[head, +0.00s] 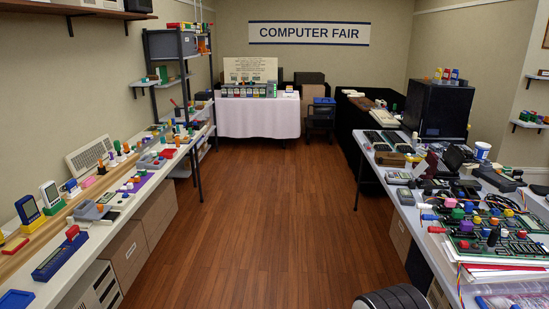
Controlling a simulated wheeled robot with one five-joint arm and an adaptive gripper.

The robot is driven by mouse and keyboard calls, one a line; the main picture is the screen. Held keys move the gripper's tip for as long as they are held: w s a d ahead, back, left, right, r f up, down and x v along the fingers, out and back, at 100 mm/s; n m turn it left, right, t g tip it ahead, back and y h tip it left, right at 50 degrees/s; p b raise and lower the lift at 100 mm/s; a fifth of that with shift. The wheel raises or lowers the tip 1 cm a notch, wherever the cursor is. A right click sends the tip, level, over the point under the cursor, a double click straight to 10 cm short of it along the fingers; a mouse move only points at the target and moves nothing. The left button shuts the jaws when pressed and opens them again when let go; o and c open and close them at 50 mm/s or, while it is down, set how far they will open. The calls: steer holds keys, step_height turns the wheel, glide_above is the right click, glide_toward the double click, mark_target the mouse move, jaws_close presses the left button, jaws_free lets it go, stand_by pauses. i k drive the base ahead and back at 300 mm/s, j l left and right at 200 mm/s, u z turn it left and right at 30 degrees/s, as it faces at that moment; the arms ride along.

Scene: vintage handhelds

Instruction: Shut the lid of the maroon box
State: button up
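A small reddish-brown box (390,158) lies on the right table among the handhelds. A flat brown thing (362,103) lies on the black-draped table further back. Both are too small to tell whether either has a lid or how it stands.
A wooden-floored aisle (262,220) runs clear between the crowded left table (40,290) and the right table (408,195). A white-draped table (258,118) and a dark chair (320,118) stand at the back. A black computer case (436,108) rises on the right.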

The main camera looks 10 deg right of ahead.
mark_target(431, 159)
steer(key=i+l+z, duration=0.15)
steer(key=i+z, duration=0.2)
steer(key=i, duration=0.5)
steer(key=i+j+z, duration=0.1)
steer(key=i+z, duration=0.3)
steer(key=i, duration=0.45)
steer(key=i+l+z, duration=0.1)
steer(key=i+z, duration=0.15)
steer(key=i, duration=0.25)
steer(key=i+z, duration=0.25)
steer(key=i, duration=0.2)
steer(key=i+j+z, duration=0.15)
steer(key=i+z, duration=0.15)
steer(key=i, duration=0.2)
steer(key=i+j+z, duration=0.25)
steer(key=i, duration=0.2)
steer(key=i+z, duration=0.3)
steer(key=i, duration=0.55)
